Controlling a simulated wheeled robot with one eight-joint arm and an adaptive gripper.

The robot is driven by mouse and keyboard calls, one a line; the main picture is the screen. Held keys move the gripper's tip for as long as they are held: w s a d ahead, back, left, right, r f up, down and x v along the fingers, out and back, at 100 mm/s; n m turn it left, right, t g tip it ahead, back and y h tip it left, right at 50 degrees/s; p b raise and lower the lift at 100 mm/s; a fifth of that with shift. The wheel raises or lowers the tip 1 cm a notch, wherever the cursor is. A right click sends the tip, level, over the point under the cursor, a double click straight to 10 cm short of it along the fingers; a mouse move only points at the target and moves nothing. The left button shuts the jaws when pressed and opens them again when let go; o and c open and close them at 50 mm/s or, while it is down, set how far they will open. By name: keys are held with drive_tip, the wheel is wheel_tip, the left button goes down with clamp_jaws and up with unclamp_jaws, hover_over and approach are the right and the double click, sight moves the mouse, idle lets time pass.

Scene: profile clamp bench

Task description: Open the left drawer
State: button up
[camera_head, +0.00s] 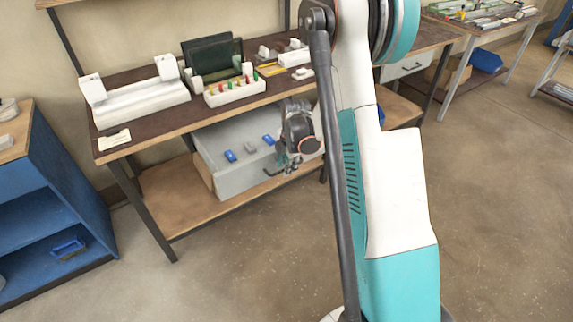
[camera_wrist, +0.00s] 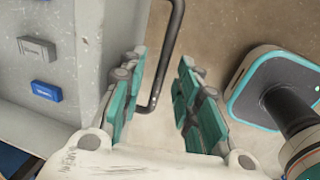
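The left drawer (camera_head: 232,176) is a grey box under the bench, standing out past the bench top's front edge. Its inside shows small blue and grey blocks. Its black bar handle (camera_head: 272,173) is on the front, partly hidden by my gripper (camera_head: 291,165). In the wrist view, my gripper (camera_wrist: 164,58) is open, with its teal fingers apart. The handle (camera_wrist: 177,25) runs between the fingers, closer to the left one. I cannot tell whether it touches. The drawer's front wall (camera_wrist: 112,45) is just left of the fingers.
The bench top (camera_head: 150,137) carries a white fixture (camera_head: 140,104), a rack of coloured pegs (camera_head: 235,92) and dark panels. A second drawer (camera_head: 405,67) hangs further right. A blue shelf unit (camera_head: 45,200) stands at left. The floor in front of the bench is clear.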

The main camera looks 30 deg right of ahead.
wheel_tip(320, 180, up, 12)
drive_tip(key=s, duration=0.2)
drive_tip(key=shift+s, duration=0.15)
drive_tip(key=shift+f, duration=0.1)
idle(0.4)
